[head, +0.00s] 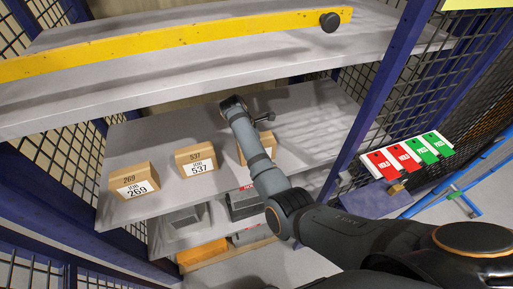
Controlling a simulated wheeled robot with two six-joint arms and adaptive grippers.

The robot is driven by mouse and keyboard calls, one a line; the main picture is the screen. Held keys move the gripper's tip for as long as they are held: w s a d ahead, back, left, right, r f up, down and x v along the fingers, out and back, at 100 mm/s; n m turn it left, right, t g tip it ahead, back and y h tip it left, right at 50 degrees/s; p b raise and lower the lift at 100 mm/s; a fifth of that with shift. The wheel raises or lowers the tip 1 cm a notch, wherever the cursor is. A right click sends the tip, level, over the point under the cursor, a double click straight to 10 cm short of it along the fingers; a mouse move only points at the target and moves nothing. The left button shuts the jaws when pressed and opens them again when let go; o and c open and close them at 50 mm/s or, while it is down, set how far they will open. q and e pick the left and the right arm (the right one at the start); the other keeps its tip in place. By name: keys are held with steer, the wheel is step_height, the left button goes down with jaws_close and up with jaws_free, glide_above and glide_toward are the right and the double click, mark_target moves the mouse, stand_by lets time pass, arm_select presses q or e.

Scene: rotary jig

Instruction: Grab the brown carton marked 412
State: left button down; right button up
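Three brown cartons stand in a row on the middle shelf (128,221). The left carton (134,180) is marked 269 and the middle carton (196,160) is marked 537. The third carton (243,152) is mostly hidden behind my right arm, so its marking cannot be read. My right arm comes in from the lower right and its wrist is above and behind the third carton. My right gripper (264,119) is mostly hidden by the wrist, and its opening cannot be made out. It appears apart from the cartons. My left gripper is not in view.
A yellow bar (180,39) with a black knob runs along the upper shelf (250,62). Dark blue posts and mesh flank the rack. Red and green tags (408,152) hang at the right. Grey and orange items (202,253) lie below. The middle shelf's right side is clear.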

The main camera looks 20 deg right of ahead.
steer(key=shift+s+a, duration=0.1)
stand_by(0.3)
steer(key=shift+f, duration=0.1)
steer(key=shift+c, duration=1)
steer(key=c, duration=1.5)
